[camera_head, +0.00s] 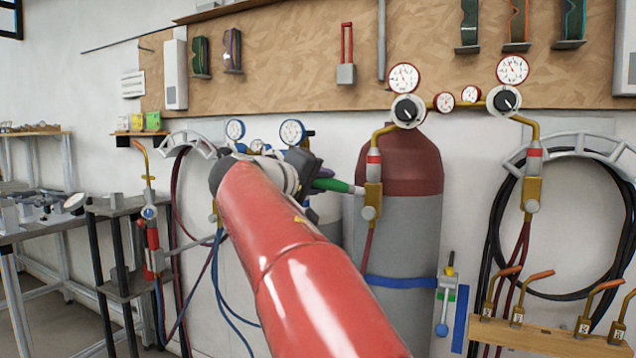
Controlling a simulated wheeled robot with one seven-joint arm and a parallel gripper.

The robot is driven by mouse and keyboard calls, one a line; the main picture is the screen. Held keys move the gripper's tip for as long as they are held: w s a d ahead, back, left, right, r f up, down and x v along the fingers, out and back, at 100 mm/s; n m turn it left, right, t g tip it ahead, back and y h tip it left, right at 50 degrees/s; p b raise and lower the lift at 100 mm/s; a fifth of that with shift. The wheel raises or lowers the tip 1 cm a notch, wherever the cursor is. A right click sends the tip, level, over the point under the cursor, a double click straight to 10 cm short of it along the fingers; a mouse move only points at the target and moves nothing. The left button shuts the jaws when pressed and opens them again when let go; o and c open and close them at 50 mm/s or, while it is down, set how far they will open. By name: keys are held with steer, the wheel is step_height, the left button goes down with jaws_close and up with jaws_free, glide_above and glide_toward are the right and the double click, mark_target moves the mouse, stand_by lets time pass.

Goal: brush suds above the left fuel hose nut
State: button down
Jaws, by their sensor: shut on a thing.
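My gripper (314,175) is dark and partly hidden behind my red arm. It is shut on a green-handled brush (335,185), which points right with its pale tip close to the left brass fitting. I cannot tell whether the tip touches. This left fitting (373,192) hangs below a brass pipe and a red-and-white band, with a round nut (369,213) at its lower end and a red hose (367,245) below. A matching right fitting (532,190) hangs further right. No suds can be made out.
A maroon-topped grey cylinder (405,240) stands close behind the left fitting. Gauges (403,77) sit above. Coiled black hose (603,210) hangs at right, over a wooden rack (545,338) of torch tips. A small stand (120,208) is at left.

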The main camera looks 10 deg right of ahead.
mark_target(338, 182)
steer(key=shift+s+d+b, duration=1.25)
steer(key=shift+d+b, duration=0.05)
steer(key=shift+d, duration=0.25)
steer(key=shift+w+a+r+p, duration=0.15)
steer(key=shift+w+a+p, duration=0.25)
steer(key=shift+a, duration=0.15)
steer(key=shift+w+a+p, duration=0.3)
steer(key=shift+w+a, duration=0.1)
steer(key=shift+a, duration=0.2)
steer(key=shift+w+a+p, duration=0.3)
steer(key=shift+w+a, duration=0.05)
steer(key=shift+a, duration=0.25)
steer(key=shift+s+a, duration=0.1)
steer(key=shift+s+a+f+b, duration=0.25)
steer(key=shift+s+a+b, duration=0.45)
steer(key=shift+s+b, duration=0.2)
steer(key=shift+s+d+b+v, duration=0.15)
steer(key=shift+b+v, duration=0.15)
steer(key=shift+v, duration=0.55)
steer(key=shift+s+d+b+v, duration=0.1)
steer(key=shift+b+v, duration=0.2)
steer(key=shift+v, duration=0.6)
steer(key=shift+f, duration=0.1)
